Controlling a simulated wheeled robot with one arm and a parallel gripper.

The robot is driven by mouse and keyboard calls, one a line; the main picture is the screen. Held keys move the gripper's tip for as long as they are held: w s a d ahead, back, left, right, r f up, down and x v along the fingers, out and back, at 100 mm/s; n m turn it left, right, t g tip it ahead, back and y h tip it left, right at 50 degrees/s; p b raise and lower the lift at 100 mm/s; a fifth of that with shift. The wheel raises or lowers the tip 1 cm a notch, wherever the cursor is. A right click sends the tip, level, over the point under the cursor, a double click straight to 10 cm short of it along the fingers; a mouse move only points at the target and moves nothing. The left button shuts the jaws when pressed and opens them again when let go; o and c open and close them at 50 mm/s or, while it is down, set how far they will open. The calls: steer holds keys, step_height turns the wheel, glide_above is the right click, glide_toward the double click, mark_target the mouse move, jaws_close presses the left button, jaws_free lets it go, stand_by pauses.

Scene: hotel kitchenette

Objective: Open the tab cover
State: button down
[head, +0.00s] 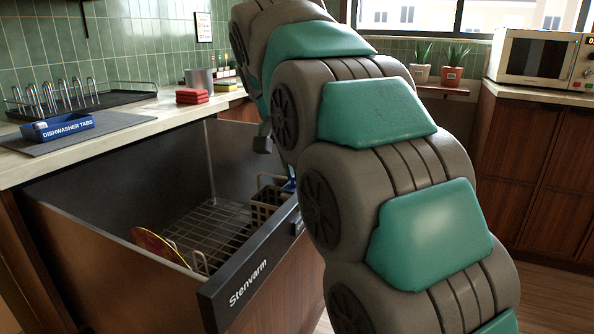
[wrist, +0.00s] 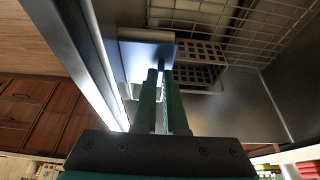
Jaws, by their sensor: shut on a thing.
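The dishwasher drawer (head: 250,282), labelled Stenvarm, is pulled open below the counter. In the wrist view a pale blue-grey flap (wrist: 140,55), which looks like the tab cover, stands at the inner side of the drawer front, beside the cutlery basket (wrist: 202,66). My gripper (wrist: 160,74) has its two green fingers close together, with their tips at the flap's lower right edge. They are shut on it, though the exact contact is hard to see. In the head view my arm hides the fingers, and only a small blue patch shows near the basket (head: 266,205).
A wire rack (head: 210,235) fills the drawer floor, with a red plate (head: 158,246) at its near left. A blue dishwasher tabs box (head: 57,127) lies on the left counter near a dish rack (head: 85,98). A microwave (head: 538,58) stands at the right.

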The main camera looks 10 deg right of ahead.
mark_target(291, 188)
steer(key=c, duration=1)
jaws_free()
steer(key=shift+o, duration=0.2)
steer(key=v, duration=0.4)
steer(key=shift+r, duration=0.25)
steer(key=v, duration=0.3)
steer(key=shift+r+p, duration=0.2)
steer(key=shift+p, duration=0.2)
